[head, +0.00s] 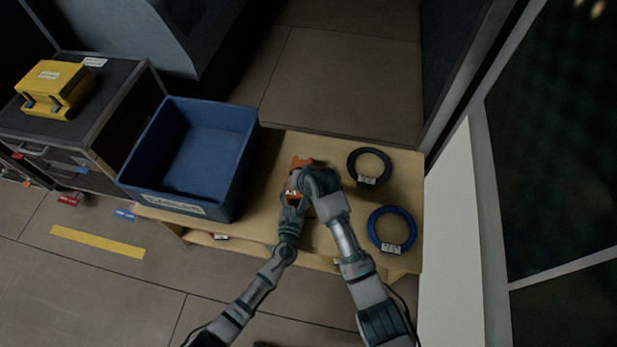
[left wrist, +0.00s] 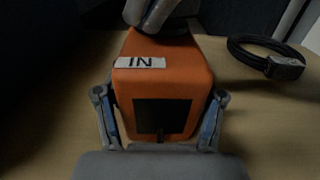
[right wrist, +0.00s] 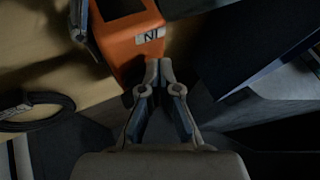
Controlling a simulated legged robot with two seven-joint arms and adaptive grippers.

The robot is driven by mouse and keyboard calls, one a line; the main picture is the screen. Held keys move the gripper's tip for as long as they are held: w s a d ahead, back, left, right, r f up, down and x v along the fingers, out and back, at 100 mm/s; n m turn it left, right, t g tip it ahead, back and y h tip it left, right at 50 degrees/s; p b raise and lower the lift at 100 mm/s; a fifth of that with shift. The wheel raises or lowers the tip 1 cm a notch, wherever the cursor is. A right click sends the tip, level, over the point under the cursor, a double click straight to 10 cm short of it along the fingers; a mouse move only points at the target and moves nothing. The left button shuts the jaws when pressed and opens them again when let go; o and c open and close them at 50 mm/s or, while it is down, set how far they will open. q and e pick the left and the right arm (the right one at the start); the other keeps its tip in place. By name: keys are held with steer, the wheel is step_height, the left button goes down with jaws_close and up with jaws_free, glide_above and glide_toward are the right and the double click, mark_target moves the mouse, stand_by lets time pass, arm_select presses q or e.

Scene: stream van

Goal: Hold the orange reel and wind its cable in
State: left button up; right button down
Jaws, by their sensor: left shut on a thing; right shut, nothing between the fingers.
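The orange reel (head: 301,162) stands on the wooden bench, mostly hidden behind my grippers in the head view. In the left wrist view the reel (left wrist: 160,80) shows a white "IN" label and a dark square panel on its near side. My left gripper (left wrist: 158,138) is shut on the reel, one finger on each side. My right gripper (right wrist: 158,68) is shut and empty, its fingertips together beside the reel (right wrist: 132,42) near the "IN" label. In the head view my right gripper (head: 308,182) is above the reel. The cable cannot be made out.
On the wooden bench (head: 275,228), a blue bin (head: 230,160) with a label stands left of the reel. A black cable coil (head: 386,157) and a blue cable coil (head: 372,228) lie to the right. A yellow case (head: 72,92) sits on a dark cabinet at far left.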

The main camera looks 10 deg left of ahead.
steer(key=shift+w+a, duration=0.15)
steer(key=shift+a, duration=0.65)
steer(key=m, duration=0.1)
steer(key=a+m+t+h, duration=0.1)
steer(key=shift+w+m, duration=0.25)
steer(key=shift+m, duration=0.05)
steer(key=shift+w+a+m+t+h, duration=0.3)
steer(key=shift+w+m+h, duration=0.25)
steer(key=shift+m, duration=0.35)
steer(key=shift+w+a+m+t+h, duration=0.2)
steer(key=shift+w+a+m+h, duration=0.1)
steer(key=shift+m+h, duration=0.5)
steer(key=shift+d, duration=0.1)
steer(key=shift+w+d, duration=0.1)
